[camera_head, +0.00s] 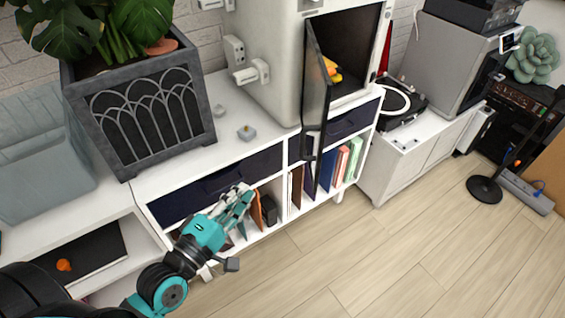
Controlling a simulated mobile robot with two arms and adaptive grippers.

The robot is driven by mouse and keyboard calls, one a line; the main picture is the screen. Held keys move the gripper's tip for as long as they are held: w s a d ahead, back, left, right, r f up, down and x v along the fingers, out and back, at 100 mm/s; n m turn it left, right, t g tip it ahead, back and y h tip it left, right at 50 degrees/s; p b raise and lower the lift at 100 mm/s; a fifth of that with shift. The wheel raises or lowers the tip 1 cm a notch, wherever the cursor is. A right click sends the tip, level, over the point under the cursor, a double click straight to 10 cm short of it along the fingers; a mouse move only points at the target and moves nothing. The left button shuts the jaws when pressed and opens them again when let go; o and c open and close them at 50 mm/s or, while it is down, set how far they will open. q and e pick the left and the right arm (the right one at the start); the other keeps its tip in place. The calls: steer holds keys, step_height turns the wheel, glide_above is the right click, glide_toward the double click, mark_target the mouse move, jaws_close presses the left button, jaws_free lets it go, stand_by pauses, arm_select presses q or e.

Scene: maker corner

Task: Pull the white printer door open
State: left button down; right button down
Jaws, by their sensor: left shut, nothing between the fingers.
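The white printer (275,60) stands on the white cabinet at the top middle. Its dark door (317,85) is swung open and sticks out toward me, seen nearly edge-on, with the dark inside of the printer showing to its right. A dark handle (311,147) shows low on the door. An orange and yellow object (332,70) is inside, partly hidden by the door. My left gripper (246,192), teal and grey, is in front of the cabinet, below and left of the door and apart from it. It is shut and empty. My right gripper is out of view.
A dark planter (150,112) with a leafy plant stands left of the printer. Small grey pieces (246,132) lie on the cabinet top. Books (340,165) fill the shelf below the door. A turntable (400,101) stands to the right. The wooden floor (370,260) in front is clear.

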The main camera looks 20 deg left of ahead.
arm_select(q)
steer(key=d+p+x, duration=0.2)
steer(key=p+x, duration=0.1)
steer(key=x, duration=0.9)
steer(key=shift+s+d, duration=0.25)
steer(key=shift+d, duration=0.15)
